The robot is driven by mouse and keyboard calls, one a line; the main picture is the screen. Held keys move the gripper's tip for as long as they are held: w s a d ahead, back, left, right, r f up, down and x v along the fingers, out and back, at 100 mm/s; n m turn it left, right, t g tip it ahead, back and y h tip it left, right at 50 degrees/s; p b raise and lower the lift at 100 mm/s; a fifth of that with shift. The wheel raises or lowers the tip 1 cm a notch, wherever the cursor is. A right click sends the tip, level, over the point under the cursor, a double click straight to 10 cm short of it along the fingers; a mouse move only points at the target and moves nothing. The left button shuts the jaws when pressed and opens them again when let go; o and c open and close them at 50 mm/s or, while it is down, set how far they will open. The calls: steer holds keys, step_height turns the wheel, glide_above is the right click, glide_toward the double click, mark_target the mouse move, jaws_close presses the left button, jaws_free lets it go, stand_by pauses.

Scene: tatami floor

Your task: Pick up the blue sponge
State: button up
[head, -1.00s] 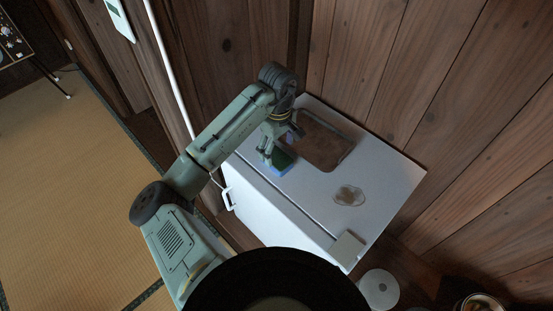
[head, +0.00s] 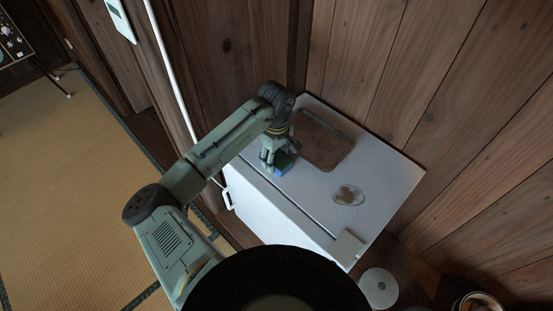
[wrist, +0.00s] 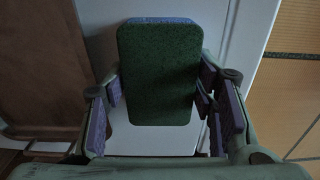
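The blue sponge (head: 284,165) has a dark green top face and lies on the white cabinet top near its left edge. In the wrist view the sponge (wrist: 159,75) fills the space between the fingers, green face toward the camera, with a thin blue edge at its far end. My gripper (head: 271,158) points down over the sponge, and its purple-padded fingers stand on both sides of it. The fingers look open and close to the sponge's sides; whether they touch it cannot be told.
A brown tray (head: 322,140) lies just right of the sponge, close to my gripper. A clear dish with brown contents (head: 348,195) and a pale block (head: 346,248) are farther along the white top (head: 385,185). Wooden walls stand behind.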

mark_target(277, 156)
steer(key=shift+c, duration=1.1)
steer(key=shift+r, duration=0.5)
step_height(277, 156, up, 2)
steer(key=shift+r+b, duration=0.1)
steer(key=shift+b, duration=0.2)
steer(key=s, duration=0.5)
steer(key=s+r, duration=0.1)
steer(key=s, duration=0.4)
steer(key=s+d+b, duration=0.1)
steer(key=s, duration=0.5)
steer(key=shift+d+r, duration=0.1)
steer(key=shift+r, duration=0.3)
steer(key=shift+o, duration=0.6)
